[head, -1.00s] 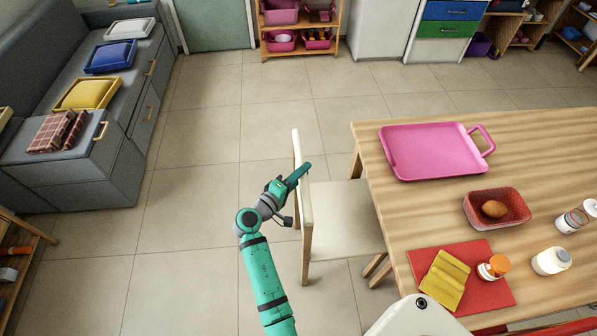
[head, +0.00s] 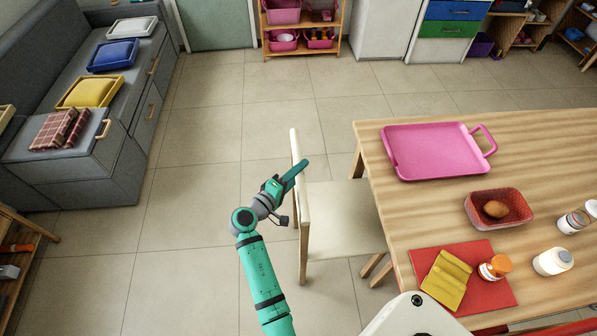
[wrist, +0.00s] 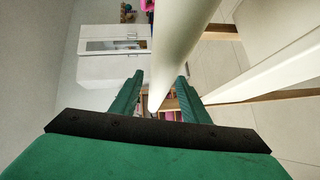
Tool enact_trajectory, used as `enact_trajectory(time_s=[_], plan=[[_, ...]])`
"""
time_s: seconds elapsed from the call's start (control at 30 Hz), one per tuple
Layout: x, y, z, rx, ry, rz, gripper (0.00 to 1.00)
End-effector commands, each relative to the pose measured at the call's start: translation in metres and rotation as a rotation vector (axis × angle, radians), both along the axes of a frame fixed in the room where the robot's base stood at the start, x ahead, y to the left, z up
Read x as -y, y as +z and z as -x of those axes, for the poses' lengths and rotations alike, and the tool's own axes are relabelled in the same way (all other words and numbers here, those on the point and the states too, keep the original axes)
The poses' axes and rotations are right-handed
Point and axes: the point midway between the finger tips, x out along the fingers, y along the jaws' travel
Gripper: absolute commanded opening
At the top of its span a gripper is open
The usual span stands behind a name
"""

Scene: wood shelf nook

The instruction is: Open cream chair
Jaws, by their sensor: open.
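The cream chair (head: 343,222) stands at the left end of the wooden table, its seat partly under the tabletop. Its backrest (head: 297,165) faces left, away from the table. My gripper (head: 297,172) is at the backrest. In the wrist view the backrest (wrist: 180,45) runs as a long cream bar from the top down to between the open fingers of my gripper (wrist: 158,92). Both fingers stand apart, one on each side of the bar. I cannot tell whether either finger touches it.
The wooden table (head: 370,150) carries a pink tray (head: 430,152), a red basket (head: 480,215), a red mat (head: 490,290), a yellow cloth (head: 446,281) and several jars. A grey bench (head: 90,185) stands at the left. Tiled floor (head: 195,180) between bench and chair is clear.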

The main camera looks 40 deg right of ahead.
Motion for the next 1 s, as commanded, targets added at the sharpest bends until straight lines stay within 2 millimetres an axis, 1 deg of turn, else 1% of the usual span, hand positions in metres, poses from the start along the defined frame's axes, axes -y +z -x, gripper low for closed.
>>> enact_trajectory(time_s=[0.07, 0.17, 0.27, 0.5, 0.6, 0.8, 0.9, 1.0], plan=[[-0.003, 0.0, 0.0, -0.001, 0.001, 0.0, 0.42], [-0.012, 0.001, 0.001, -0.001, 0.003, 0.001, 0.42], [-0.028, 0.004, 0.003, 0.0, 0.004, 0.001, 0.42], [-0.073, 0.01, 0.01, 0.0, 0.005, 0.001, 0.42], [-0.087, 0.012, 0.013, -0.001, 0.003, 0.001, 0.42], [-0.105, 0.015, 0.015, 0.001, 0.006, 0.0, 0.42], [-0.108, 0.015, 0.015, 0.001, 0.006, 0.0, 0.42], [-0.108, 0.015, 0.016, 0.0, 0.004, -0.001, 0.42]])
